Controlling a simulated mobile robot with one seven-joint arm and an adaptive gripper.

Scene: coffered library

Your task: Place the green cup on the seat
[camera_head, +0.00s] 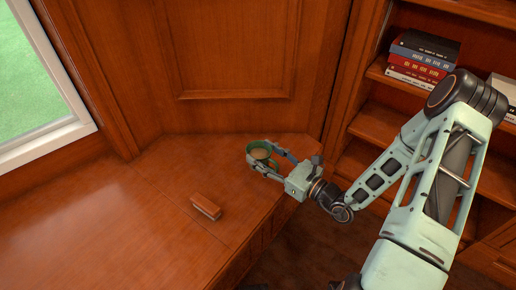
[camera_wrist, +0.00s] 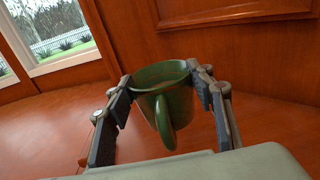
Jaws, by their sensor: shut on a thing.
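The green cup (camera_head: 261,150) is between the fingers of my gripper (camera_head: 264,160), at the far corner of the wooden seat (camera_head: 150,215). In the wrist view the green cup (camera_wrist: 170,100) is upright, with its handle facing the camera. The fingers of my gripper (camera_wrist: 163,100) press on both sides of the cup near its rim. The wooden seat (camera_wrist: 60,130) spreads below and behind the cup. I cannot tell whether the cup's base touches the seat, since its underside is hidden.
A small brown block-like object (camera_head: 206,206) lies on the seat, left of my gripper. Wood panelling (camera_head: 230,50) rises behind the seat. A bookshelf with stacked books (camera_head: 422,58) stands at the right. A window (camera_head: 35,80) is at the left. The seat's left part is clear.

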